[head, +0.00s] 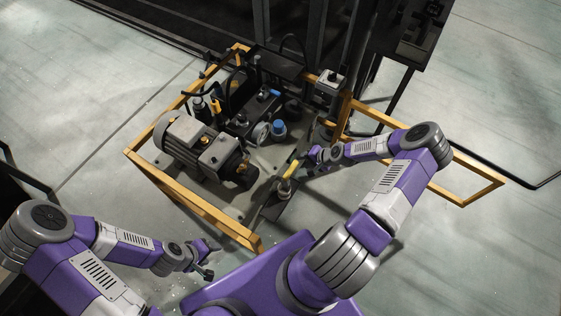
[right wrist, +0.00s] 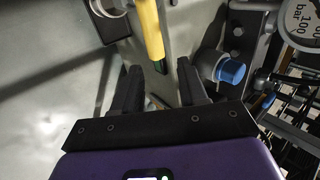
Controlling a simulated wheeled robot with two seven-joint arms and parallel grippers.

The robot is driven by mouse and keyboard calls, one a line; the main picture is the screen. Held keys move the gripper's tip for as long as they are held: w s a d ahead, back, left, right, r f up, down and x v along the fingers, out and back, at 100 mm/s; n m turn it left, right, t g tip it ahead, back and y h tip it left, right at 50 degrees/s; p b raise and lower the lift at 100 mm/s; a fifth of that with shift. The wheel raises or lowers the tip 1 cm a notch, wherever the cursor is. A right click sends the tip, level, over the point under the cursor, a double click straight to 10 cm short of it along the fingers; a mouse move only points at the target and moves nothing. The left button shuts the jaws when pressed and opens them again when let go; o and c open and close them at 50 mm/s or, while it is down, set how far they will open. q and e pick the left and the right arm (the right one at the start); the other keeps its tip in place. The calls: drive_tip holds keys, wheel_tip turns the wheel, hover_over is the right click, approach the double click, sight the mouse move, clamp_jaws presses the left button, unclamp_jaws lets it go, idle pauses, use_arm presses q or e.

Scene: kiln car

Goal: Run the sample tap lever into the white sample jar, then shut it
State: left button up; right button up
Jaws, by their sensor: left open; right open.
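The sample tap lever (head: 292,168) has a yellow grip and stands near the front right of the machine in the head view. In the right wrist view the yellow lever (right wrist: 148,28) comes down from the top edge, its dark end lying between my fingertips. My right gripper (head: 311,157) is open beside the lever; its two fingers (right wrist: 157,80) show apart in the right wrist view, and I cannot tell whether either touches it. A small pale round thing (head: 284,187) sits below the lever; I cannot tell whether it is the white sample jar. My left gripper (head: 205,265) is open, low and away from the machine.
A yellow frame (head: 203,214) surrounds the machine, with a grey motor (head: 187,138) at left. A blue-capped fitting (right wrist: 230,72) stands right of my right fingers, and a pressure gauge (right wrist: 303,22) is beyond it.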

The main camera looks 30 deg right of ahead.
sight(295, 162)
drive_tip(key=shift+b+x, duration=1.65)
drive_tip(key=shift+x, duration=0.95)
drive_tip(key=shift+f, duration=0.15)
drive_tip(key=shift+w+a+f+b, duration=0.2)
drive_tip(key=shift+w+f+b, duration=0.1)
drive_tip(key=shift+f+b, duration=0.15)
drive_tip(key=shift+r, duration=0.1)
